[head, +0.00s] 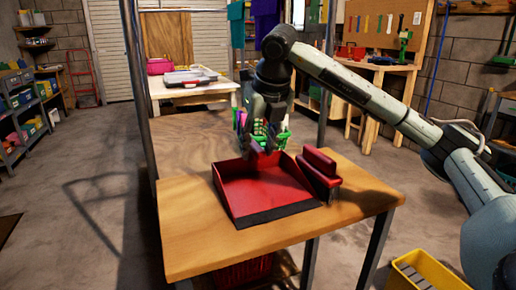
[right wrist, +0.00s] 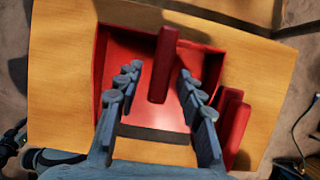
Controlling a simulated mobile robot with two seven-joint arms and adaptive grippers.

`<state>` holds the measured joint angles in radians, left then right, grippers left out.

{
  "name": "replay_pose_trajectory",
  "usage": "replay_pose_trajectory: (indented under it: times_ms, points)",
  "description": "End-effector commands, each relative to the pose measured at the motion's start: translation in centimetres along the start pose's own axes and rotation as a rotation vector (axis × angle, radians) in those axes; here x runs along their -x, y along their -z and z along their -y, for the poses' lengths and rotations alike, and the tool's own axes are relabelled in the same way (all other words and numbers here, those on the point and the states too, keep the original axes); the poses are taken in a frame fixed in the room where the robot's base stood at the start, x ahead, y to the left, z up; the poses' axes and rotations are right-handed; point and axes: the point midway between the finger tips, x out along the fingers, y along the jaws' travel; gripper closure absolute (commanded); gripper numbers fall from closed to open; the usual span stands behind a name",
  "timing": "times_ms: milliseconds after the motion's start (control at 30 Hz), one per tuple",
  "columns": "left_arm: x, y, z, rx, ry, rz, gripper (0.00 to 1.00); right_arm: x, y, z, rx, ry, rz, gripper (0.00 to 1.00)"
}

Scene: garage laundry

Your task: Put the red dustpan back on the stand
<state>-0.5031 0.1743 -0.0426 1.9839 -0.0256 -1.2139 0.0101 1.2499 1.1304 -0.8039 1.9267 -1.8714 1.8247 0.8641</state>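The red dustpan (head: 262,190) lies on the wooden table, its dark front lip towards me. It also shows in the right wrist view (right wrist: 125,55). Its red handle (right wrist: 163,68) stands up between the two fingers of my right gripper (head: 265,137), with visible gaps on both sides. My right gripper is open, pointing down over the dustpan's back part. A red stepped piece, which looks like the stand (head: 320,172), is on the table just right of the dustpan. It also shows in the right wrist view (right wrist: 236,122). My left gripper is not in view.
The wooden table (head: 190,225) has free room left of the dustpan and along its front. Green and purple items show behind my gripper. A yellow bin (head: 425,272) stands on the floor at the front right, and a red basket (head: 238,272) is under the table.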

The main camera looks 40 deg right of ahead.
Motion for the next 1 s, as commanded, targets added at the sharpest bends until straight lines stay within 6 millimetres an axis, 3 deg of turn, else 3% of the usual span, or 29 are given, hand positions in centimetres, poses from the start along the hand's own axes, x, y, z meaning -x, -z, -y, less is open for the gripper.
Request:
replay_pose_trajectory:
  times_ms: [433, 500, 700, 1000]
  points:
    - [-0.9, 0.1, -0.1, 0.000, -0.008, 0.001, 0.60, 9.5, -0.2, 0.0, 0.001, 0.001, 0.006, 0.62]
    - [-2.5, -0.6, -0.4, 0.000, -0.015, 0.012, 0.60, 10.4, -0.2, 0.0, 0.000, 0.001, 0.005, 0.62]
    - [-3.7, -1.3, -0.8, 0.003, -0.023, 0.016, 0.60, 11.3, 0.0, 0.0, 0.001, 0.000, 0.001, 0.62]
    - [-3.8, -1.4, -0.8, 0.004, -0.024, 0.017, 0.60, 11.3, 0.0, 0.0, 0.000, 0.000, 0.001, 0.62]
